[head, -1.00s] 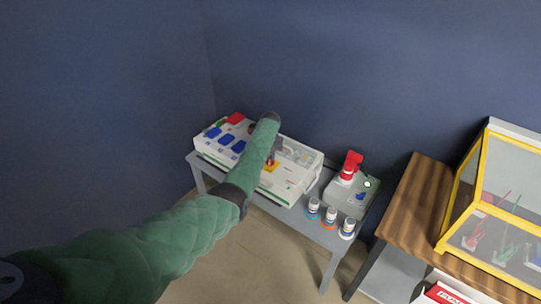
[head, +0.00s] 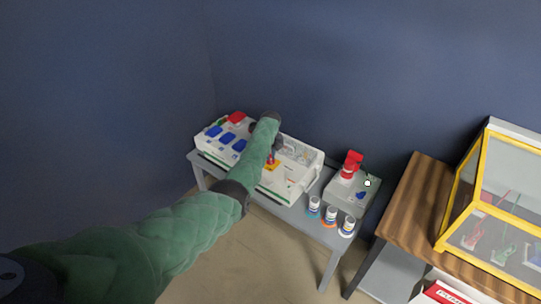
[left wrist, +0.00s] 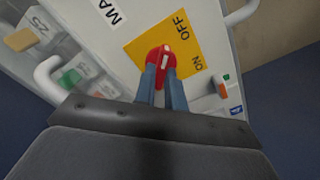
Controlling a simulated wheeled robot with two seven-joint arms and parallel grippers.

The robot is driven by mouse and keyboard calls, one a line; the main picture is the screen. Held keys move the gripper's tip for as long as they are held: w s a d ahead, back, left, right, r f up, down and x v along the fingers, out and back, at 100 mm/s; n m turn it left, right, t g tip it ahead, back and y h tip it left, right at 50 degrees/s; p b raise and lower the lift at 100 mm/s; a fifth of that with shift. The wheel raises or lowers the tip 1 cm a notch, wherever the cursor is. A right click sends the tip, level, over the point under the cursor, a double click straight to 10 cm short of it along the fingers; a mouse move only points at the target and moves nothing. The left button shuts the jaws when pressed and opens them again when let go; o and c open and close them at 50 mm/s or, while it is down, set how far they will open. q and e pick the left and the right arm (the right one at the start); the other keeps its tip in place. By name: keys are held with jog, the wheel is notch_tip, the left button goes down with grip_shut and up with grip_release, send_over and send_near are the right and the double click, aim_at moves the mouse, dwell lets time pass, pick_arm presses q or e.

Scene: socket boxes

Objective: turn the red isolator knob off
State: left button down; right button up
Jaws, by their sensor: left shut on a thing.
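The red isolator knob (left wrist: 160,57) sits on a yellow plate (left wrist: 144,47) marked OFF and ON, on the front of a white box. Its white marks run roughly up and down in the left wrist view; I cannot tell clearly which word it points at. My left gripper (left wrist: 162,76) is shut on the knob, one blue-grey finger on each side. My right gripper is out of view.
A box with blue sockets (head: 227,139) and a red one stands left of the isolator box on the grey table (head: 323,235). A grey box with a red plug (head: 350,163) and several small bottles (head: 330,216) stand right. A wooden table (head: 405,215) is further right.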

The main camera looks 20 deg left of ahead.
pick_arm(q)
jog(key=c, duration=1.5)
grip_release()
jog(key=shift+o, duration=0.2)
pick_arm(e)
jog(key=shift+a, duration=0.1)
pick_arm(q)
jog(key=shift+r, duration=0.1)
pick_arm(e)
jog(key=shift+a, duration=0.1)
